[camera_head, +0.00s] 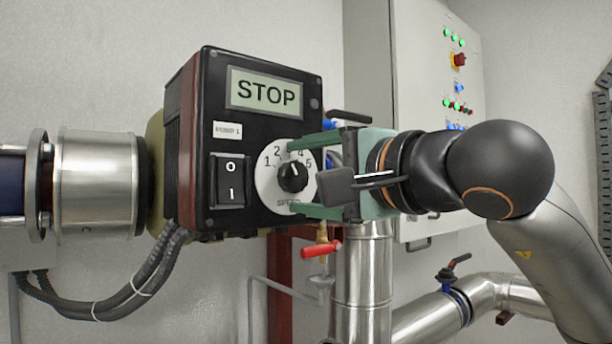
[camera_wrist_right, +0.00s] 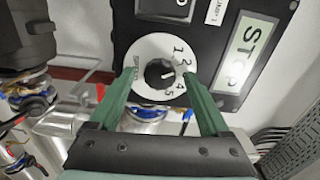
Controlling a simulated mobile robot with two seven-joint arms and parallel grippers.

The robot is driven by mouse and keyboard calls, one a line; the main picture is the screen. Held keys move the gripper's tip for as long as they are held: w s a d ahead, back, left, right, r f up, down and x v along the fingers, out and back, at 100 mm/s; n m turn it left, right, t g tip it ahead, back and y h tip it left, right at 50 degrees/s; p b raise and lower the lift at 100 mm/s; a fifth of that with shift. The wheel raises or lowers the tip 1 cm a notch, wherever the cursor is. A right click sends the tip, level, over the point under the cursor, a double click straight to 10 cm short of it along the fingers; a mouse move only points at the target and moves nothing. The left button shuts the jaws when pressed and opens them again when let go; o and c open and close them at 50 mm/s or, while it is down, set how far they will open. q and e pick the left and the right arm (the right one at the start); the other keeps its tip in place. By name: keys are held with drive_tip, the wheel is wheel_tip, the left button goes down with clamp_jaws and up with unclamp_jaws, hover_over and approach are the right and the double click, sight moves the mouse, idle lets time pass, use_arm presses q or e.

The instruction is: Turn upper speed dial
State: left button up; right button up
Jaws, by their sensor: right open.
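The speed dial is a black knob (camera_head: 293,177) on a white numbered disc, on the front of a black control box (camera_head: 262,118). Its white pointer line faces up, near 3, in the head view. The box's display reads STOP. My right gripper (camera_head: 290,178) is open, one green finger above the knob and one below it. In the right wrist view the knob (camera_wrist_right: 160,73) shows between the two spread fingertips (camera_wrist_right: 163,82), with a gap on each side. Whether the fingertips touch the disc, I cannot tell. My left gripper is not in view.
A black rocker switch (camera_head: 230,180) sits left of the dial. A red-handled valve (camera_head: 321,248) hangs below the box, beside a steel pipe (camera_head: 362,285). A grey cabinet (camera_head: 440,110) with lit buttons stands behind my right arm. Dark cables (camera_head: 130,290) run below the motor.

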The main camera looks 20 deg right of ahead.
drive_tip(key=shift+s, duration=0.1)
drive_tip(key=shift+s+d, duration=0.15)
drive_tip(key=shift+s, duration=0.2)
drive_tip(key=b+v, duration=0.2)
drive_tip(key=v, duration=0.9)
drive_tip(key=shift+s+b, duration=0.3)
drive_tip(key=shift+b, duration=0.05)
drive_tip(key=shift+d, duration=0.1)
